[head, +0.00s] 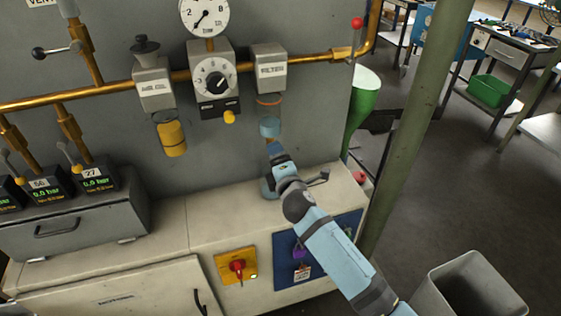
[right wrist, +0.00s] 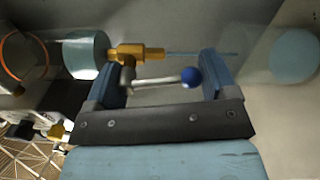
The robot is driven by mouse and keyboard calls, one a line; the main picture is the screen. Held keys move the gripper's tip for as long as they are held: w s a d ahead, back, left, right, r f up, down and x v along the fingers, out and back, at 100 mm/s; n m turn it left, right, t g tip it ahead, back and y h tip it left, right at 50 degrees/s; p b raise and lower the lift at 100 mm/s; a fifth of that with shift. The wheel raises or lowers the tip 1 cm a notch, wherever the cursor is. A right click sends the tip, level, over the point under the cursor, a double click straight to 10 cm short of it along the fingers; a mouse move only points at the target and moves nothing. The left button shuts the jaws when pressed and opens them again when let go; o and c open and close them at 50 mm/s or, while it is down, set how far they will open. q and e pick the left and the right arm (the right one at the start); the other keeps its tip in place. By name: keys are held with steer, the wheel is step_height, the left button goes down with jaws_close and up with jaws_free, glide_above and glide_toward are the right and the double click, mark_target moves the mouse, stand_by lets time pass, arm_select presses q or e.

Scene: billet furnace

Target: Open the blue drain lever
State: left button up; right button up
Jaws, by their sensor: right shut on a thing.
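The blue drain lever (right wrist: 160,82) shows in the right wrist view as a metal arm with a blue ball end. It runs roughly in line with its brass valve (right wrist: 145,53) under the filter bowl (right wrist: 85,53). My right gripper (right wrist: 160,68) is shut on the lever, which lies between its fingers. A thin blue line, like a stream, runs from the valve's outlet towards a pale blue round shape (right wrist: 295,55). In the head view my right gripper (head: 273,149) is just below the filter bowl (head: 269,117) and hides the lever. My left gripper is out of view.
The filter unit (head: 270,69) hangs on a brass pipe, right of a regulator (head: 211,78) with a gauge. A red-ball lever (head: 357,24) is at upper right. A red switch (head: 238,267) is on the cabinet front. A grey bin (head: 470,290) stands lower right.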

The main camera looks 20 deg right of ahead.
steer(key=shift+a+r+m, duration=0.25)
steer(key=shift+m, duration=0.85)
steer(key=shift+w+r, duration=0.1)
steer(key=shift+r, duration=0.05)
steer(key=o, duration=0.8)
steer(key=shift+c, duration=0.2)
steer(key=shift+f, duration=0.2)
steer(key=shift+s, duration=0.2)
